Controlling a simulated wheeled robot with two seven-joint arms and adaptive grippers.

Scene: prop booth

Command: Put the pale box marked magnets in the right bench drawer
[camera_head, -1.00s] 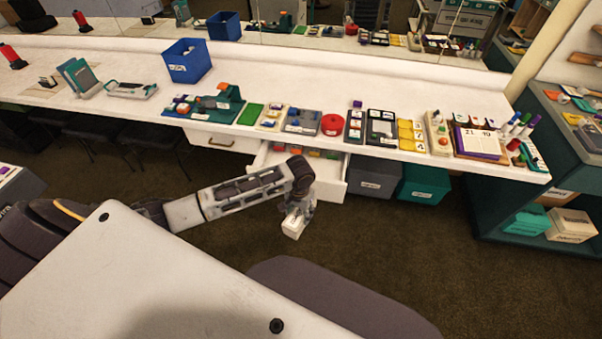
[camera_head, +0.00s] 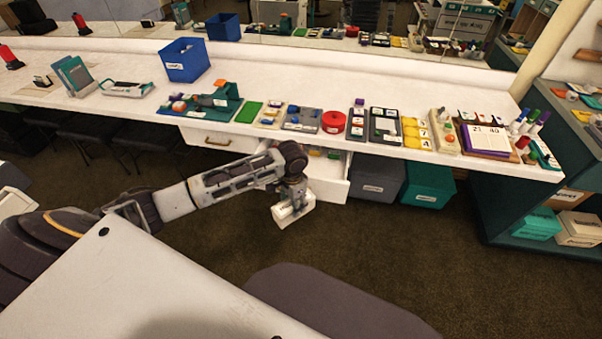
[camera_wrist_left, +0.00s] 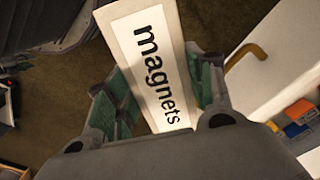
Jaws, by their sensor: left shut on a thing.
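The pale box marked magnets (camera_wrist_left: 150,60) is between the fingers of my left gripper (camera_wrist_left: 165,95), its label facing the wrist camera. In the head view the box (camera_head: 294,211) hangs below my left gripper (camera_head: 291,200), in front of the bench. The gripper is shut on it. The right bench drawer (camera_head: 328,186) is pulled open under the bench, just behind and right of the box. My arm hides part of the drawer. In the left wrist view, the drawer's pale front with a brass handle (camera_wrist_left: 246,54) shows at right. My right gripper is not in view.
Colourful items lie inside the open drawer. A closed drawer (camera_head: 217,138) is to its left. Grey (camera_head: 376,180) and teal (camera_head: 427,185) bins stand under the bench to its right. The white bench top (camera_head: 330,85) holds several trays and toys. The floor in front is clear.

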